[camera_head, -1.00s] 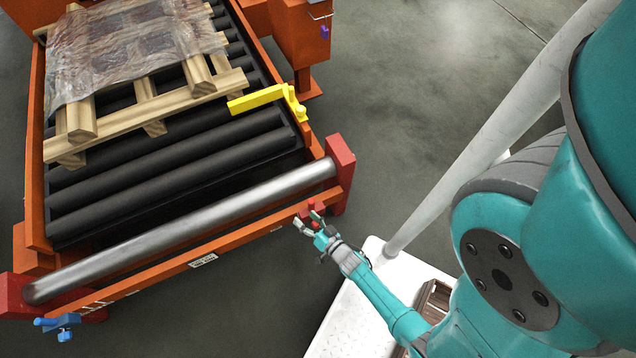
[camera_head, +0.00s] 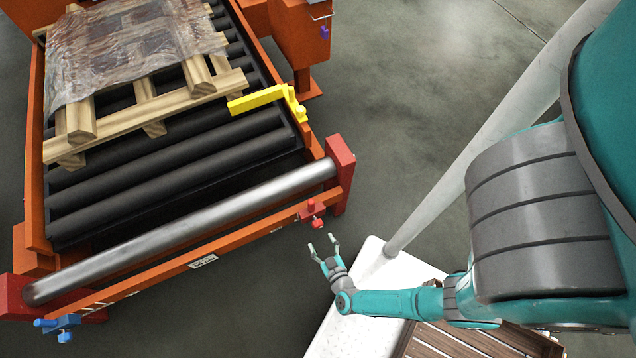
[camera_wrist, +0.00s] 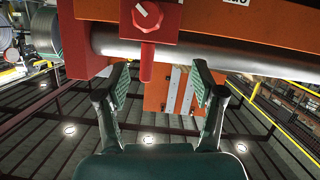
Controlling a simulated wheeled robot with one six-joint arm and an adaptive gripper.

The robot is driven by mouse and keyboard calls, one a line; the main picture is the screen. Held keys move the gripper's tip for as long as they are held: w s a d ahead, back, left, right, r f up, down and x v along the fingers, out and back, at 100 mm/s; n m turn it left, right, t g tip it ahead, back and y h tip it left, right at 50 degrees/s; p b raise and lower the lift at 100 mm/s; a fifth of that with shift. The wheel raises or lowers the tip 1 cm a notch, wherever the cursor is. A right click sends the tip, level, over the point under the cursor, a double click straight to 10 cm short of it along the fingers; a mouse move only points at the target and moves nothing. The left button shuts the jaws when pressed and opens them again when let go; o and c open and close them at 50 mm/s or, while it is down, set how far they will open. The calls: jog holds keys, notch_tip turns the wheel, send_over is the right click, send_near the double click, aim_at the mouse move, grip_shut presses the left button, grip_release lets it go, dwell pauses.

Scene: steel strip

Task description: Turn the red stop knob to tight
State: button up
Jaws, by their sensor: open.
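The red stop knob (camera_head: 312,211) sits on the front orange rail of the conveyor, near its right corner. In the wrist view the red knob (camera_wrist: 147,32) has a bar pointing down from a hub with a bright end. My gripper (camera_head: 324,248) is open and empty, below and slightly right of the knob in the head view, with a gap between them. In the wrist view my gripper (camera_wrist: 159,82) has its two fingers spread, and the knob's bar hangs ahead between the fingertips, nearer the left one.
A steel roller (camera_head: 190,232) runs between red end blocks. A blue knob (camera_head: 62,326) is at the left corner. A yellow arm (camera_head: 262,98) lies over the black rollers. A wrapped wooden pallet (camera_head: 140,60) sits behind.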

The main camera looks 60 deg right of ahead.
aim_at(320, 226)
jog(key=shift+n+g, duration=0.5)
jog(key=shift+g, duration=0.2)
jog(key=shift+s+d+f+x, duration=0.1)
jog(key=shift+s+f+x, duration=0.2)
jog(key=shift+x, duration=1.45)
jog(key=shift+s+d+f+x, duration=0.1)
jog(key=shift+s+f+x, duration=0.15)
jog(key=shift+x, duration=1.5)
jog(key=shift+s+d+f+x, duration=0.1)
jog(key=shift+s+f+x, duration=0.2)
jog(key=shift+x, duration=1.4)
jog(key=shift+w, duration=0.1)
jog(key=c, duration=1.1)
jog(key=shift+c, duration=0.2)
jog(key=m+y, duration=0.1)
jog(key=m+t+y, duration=0.1)
jog(key=m, duration=0.1)
jog(key=shift+d+t, duration=0.1)
jog(key=shift+t, duration=0.2)
jog(key=shift+f+m+t+y, duration=0.1)
jog(key=shift+m+t+y, duration=0.6)
jog(key=shift+m, duration=1.2)
